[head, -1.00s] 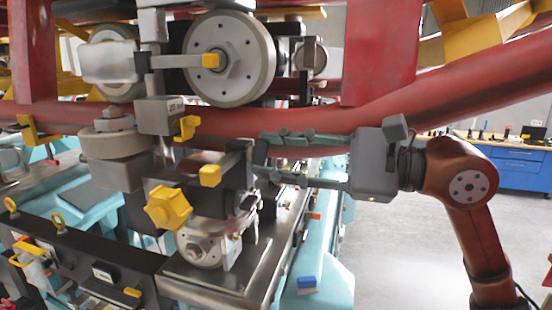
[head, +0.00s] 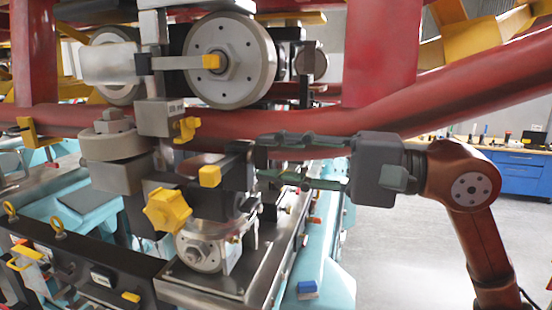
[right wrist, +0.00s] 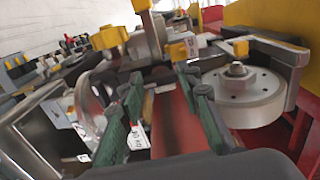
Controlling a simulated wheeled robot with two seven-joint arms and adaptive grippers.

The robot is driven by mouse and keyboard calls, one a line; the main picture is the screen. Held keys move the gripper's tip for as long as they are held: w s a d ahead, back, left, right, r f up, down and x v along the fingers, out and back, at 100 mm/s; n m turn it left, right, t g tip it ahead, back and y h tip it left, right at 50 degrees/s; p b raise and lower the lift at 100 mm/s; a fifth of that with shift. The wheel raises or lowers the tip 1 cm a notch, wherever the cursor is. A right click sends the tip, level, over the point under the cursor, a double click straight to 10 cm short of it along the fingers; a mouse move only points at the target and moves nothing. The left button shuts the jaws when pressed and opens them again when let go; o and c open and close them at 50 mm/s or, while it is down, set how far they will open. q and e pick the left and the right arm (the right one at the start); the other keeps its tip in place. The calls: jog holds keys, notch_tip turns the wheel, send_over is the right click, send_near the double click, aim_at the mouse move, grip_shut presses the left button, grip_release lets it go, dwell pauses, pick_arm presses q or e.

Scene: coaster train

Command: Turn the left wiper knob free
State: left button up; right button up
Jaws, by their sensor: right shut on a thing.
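A yellow star-shaped knob (head: 167,209) faces me on the lower left of the wheel assembly. I cannot tell which one is the left wiper knob. My right gripper (head: 262,159) reaches in from the right, its fingers one above the other. Its tips are at a dark part (head: 246,155) right of a yellow-tipped lever (head: 210,176). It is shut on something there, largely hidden. In the right wrist view the green-padded fingers (right wrist: 162,82) stand apart on either side of a dark part. My left gripper is out of view.
A large grey wheel (head: 230,60) and a thick red tube (head: 330,128) lie above and behind my fingers. A lower wheel (head: 202,250) sits on a metal plate below. A blue cabinet (head: 525,173) stands far right, with open floor before it.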

dwell(0.3)
jog(key=o, duration=1.2)
jog(key=shift+c, duration=0.2)
jog(key=v, duration=1.2)
